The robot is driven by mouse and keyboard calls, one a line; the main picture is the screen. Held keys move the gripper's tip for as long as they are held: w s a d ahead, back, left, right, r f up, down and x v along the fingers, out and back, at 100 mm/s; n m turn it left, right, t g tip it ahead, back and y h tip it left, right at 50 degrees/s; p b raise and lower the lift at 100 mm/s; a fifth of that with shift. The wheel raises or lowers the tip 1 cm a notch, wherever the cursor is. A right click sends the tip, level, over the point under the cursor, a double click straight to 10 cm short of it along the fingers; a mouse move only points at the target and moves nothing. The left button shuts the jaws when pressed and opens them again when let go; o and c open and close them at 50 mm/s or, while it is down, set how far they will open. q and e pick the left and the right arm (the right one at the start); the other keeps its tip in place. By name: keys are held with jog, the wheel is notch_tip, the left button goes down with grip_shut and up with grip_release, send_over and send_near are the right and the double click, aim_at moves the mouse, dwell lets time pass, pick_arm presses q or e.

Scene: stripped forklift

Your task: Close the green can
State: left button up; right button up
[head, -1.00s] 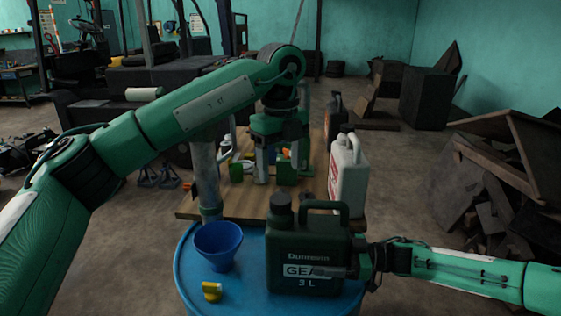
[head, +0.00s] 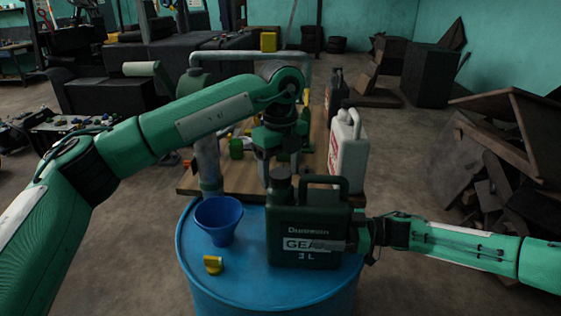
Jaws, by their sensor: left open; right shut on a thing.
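The dark green can (head: 312,222), with its gear-oil label, stands upright on a blue drum (head: 190,262). A dark round cap-like top (head: 281,181) sits on its neck; I cannot tell how tightly it is seated. My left gripper (head: 279,166) is open, pointing down just above this top, with its fingers partly hidden against the dark background. My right gripper (head: 346,244) comes in from the right and is shut on the can's lower right part, with a finger across the label.
A blue funnel (head: 219,218) and a small yellow piece (head: 213,265) stand on the drum, left of the can. Behind, a wooden table (head: 240,188) holds a white jug (head: 347,155) and smaller items. A grey post (head: 208,168) rises behind the funnel.

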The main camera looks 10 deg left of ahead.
pick_arm(q)
jog(key=c, duration=1)
jog(key=m, duration=0.4)
jog(key=shift+c, duration=0.2)
jog(key=m, duration=0.9)
jog(key=shift+m, duration=0.3)
jog(key=m, duration=0.5)
jog(key=o, duration=1.1)
